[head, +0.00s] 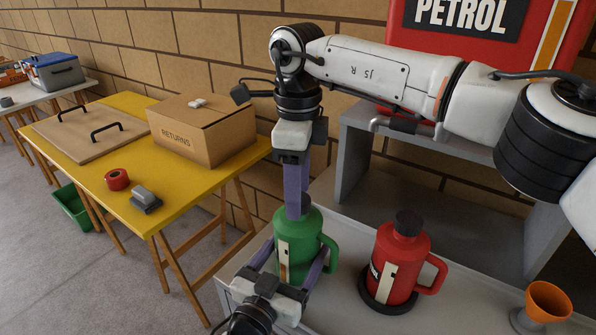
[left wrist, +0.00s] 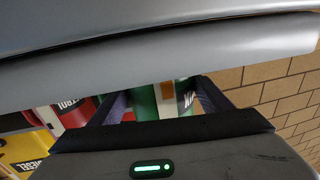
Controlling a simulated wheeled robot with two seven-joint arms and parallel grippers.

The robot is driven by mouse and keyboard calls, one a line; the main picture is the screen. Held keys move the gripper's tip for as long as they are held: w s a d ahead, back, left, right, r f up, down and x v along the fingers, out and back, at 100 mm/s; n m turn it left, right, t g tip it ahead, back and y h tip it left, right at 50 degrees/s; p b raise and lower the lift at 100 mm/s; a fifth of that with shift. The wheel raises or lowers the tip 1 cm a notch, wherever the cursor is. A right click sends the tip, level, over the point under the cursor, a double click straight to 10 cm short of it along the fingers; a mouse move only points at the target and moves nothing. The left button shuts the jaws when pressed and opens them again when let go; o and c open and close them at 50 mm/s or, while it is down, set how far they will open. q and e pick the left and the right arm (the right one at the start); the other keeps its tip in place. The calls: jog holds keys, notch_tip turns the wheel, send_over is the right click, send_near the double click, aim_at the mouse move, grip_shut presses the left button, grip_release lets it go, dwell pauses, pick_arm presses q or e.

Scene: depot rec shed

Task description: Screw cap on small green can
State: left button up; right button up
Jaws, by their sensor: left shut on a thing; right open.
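The small green can (head: 290,230) stands upright on a grey bench. My left gripper (head: 289,268) is shut on the can's body, a finger on each side. The left wrist view shows part of the green can (left wrist: 143,102) between the left fingers (left wrist: 160,103). My right gripper (head: 297,210) points straight down over the can's top and is open. A dark cap (head: 307,203) shows partly beside its fingers at the can's mouth. The fingers hide most of it, so I cannot tell whether it is seated or how the fingers touch it.
A red can (head: 400,250) with a black cap stands right of the green can in a dark ring (head: 376,302). An orange funnel (head: 547,303) is at the bench's right front. A grey shelf (head: 362,150) stands behind. A yellow table (head: 183,210) with a RETURNS box (head: 205,135) is left.

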jog(key=shift+f, duration=0.35)
jog(key=c, duration=1.1)
jog(key=o, duration=1.3)
jog(key=shift+c, duration=0.2)
jog(key=shift+r, duration=0.1)
notch_tip(320, 180, up, 12)
